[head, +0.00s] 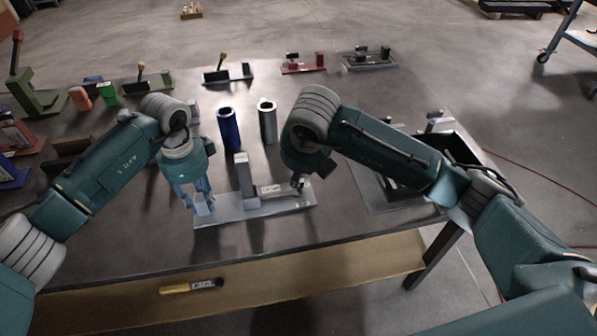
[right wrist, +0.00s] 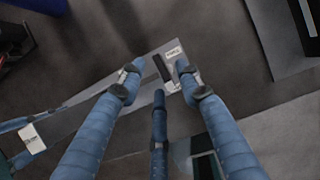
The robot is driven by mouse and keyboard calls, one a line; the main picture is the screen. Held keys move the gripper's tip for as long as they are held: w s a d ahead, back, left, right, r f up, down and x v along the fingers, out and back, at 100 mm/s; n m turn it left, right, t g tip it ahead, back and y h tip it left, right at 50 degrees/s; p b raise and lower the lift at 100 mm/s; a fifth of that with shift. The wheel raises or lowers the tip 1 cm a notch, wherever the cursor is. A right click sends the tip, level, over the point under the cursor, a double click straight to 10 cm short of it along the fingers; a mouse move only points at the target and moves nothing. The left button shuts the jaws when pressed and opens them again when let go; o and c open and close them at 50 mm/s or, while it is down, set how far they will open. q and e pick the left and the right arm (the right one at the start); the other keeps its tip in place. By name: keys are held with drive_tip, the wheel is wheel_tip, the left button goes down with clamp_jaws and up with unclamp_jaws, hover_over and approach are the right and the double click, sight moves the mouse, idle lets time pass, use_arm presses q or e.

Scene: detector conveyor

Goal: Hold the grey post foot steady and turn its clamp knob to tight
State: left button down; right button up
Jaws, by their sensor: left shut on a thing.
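My left gripper (head: 201,203) is shut on the post foot's left end. My right gripper (head: 299,184) is low over its right end, partly hidden by my own wrist in the head view. In the right wrist view, the right gripper (right wrist: 157,80) has its fingers spread around a small dark bar (right wrist: 162,68), seemingly the clamp knob, with visible gaps. White labels lie beside the bar. Contact is unclear.
A blue cylinder (head: 229,130) and a grey cylinder (head: 268,121) stand behind the post foot. A dark open tray (head: 460,148) is on the right, under my right arm. Several fixtures line the back edge. A yellow-handled tool (head: 190,287) lies on the lower shelf.

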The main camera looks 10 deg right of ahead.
drive_tip(key=v, duration=1)
drive_tip(key=shift+r, duration=0.2)
drive_tip(key=shift+s, duration=0.15)
use_arm(q)
drive_tip(key=c, duration=1.3)
unclamp_jaws()
